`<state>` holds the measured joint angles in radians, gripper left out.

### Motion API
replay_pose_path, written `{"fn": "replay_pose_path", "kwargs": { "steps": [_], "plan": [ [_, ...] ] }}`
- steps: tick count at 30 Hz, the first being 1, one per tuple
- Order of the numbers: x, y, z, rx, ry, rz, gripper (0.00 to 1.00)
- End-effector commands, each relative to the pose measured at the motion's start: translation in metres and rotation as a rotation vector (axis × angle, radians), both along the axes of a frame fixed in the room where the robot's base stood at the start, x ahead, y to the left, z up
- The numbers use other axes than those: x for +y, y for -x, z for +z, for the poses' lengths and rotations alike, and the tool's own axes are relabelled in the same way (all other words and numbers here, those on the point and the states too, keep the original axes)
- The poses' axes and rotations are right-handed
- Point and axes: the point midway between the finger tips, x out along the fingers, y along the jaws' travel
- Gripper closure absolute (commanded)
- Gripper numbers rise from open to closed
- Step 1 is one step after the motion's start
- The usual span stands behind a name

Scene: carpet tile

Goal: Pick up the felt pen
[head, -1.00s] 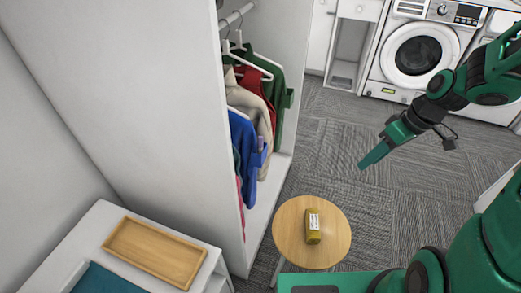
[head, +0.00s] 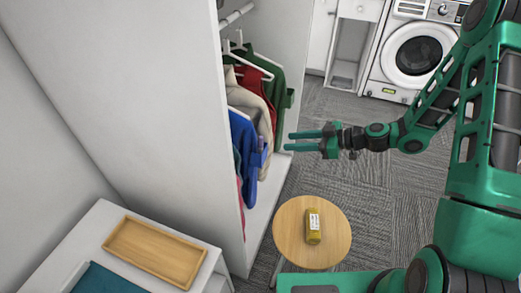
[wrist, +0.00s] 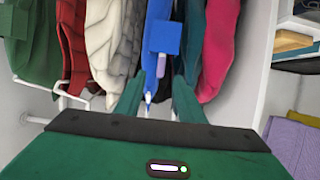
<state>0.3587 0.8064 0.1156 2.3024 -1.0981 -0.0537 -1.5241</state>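A slim lilac object that looks like the felt pen (wrist: 161,65) sticks out of the pocket (wrist: 166,38) of the blue jacket (head: 242,140) hanging in the wardrobe. In the wrist view it lies between the lines of my two fingers, beyond their tips. My gripper (head: 291,141) is open and empty, its fingers pointing left at the jackets. In the wrist view the gripper (wrist: 158,82) shows both fingers spread apart. The pen's lower part is hidden in the pocket. In the head view it is too small to make out clearly.
Green (head: 266,75), red and beige jackets hang close beside the blue one. The wardrobe side wall (head: 130,110) stands at left. A round stool (head: 285,250) bears a yellow labelled item (head: 313,226). A wooden tray (head: 150,262) lies on a white cabinet.

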Motion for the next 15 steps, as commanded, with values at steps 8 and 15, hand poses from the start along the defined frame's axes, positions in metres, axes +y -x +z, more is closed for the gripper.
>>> {"fn": "replay_pose_path", "kwargs": {
  "steps": [8,15],
  "plan": [
    [0.035,-0.012,-0.016,0.001,0.001,0.002,0.65],
    [0.046,-0.016,-0.02,0.001,0.001,0.002,0.65]
  ]
}}
